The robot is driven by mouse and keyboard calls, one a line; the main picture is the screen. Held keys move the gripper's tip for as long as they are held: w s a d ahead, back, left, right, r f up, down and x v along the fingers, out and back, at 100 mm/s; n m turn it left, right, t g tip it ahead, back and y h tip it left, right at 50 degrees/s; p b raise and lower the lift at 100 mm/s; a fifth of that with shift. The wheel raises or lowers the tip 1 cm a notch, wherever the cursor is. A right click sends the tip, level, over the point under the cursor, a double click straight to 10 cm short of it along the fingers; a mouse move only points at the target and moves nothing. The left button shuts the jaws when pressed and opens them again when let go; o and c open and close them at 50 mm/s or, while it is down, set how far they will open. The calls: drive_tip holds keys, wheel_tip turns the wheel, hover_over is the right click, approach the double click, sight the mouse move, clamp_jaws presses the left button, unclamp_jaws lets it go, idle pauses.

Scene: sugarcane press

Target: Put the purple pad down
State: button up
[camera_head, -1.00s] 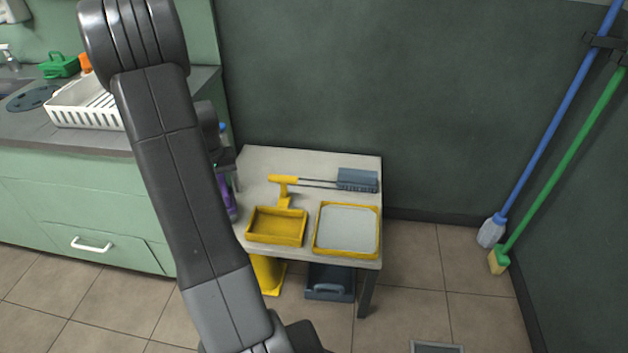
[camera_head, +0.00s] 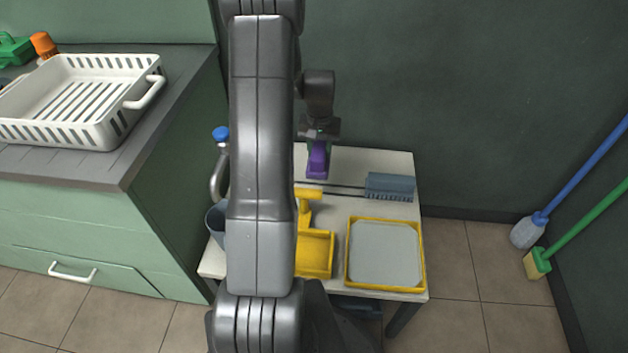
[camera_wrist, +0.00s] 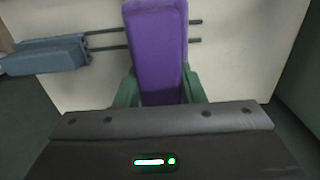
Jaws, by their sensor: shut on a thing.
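The purple pad (camera_head: 318,160) is held in my gripper (camera_head: 319,140) above the back part of the small white table (camera_head: 340,165). In the wrist view the purple pad (camera_wrist: 157,45) points away from my gripper (camera_wrist: 160,95), with a green finger on each side of it. My gripper is shut on it. In the head view my arm hides part of the table's left side. Whether the pad touches the table cannot be told.
A grey-blue brush (camera_head: 389,187) with a long double rod lies beside the pad. A yellow-rimmed tray (camera_head: 424,262) and a yellow scoop-like tray (camera_head: 316,252) stand at the front. A blue-capped item (camera_head: 221,134) is at left. A white basket (camera_head: 135,118) sits on the counter.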

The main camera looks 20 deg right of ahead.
wheel_tip(320, 180, down, 11)
drive_tip(key=b, duration=0.3)
drive_tip(key=shift+w, duration=0.1)
drive_tip(key=shift+f, duration=0.35)
drive_tip(key=o, duration=1.1)
wheel_tip(320, 180, up, 13)
drive_tip(key=p, duration=0.3)
drive_tip(key=shift+f, duration=0.1)
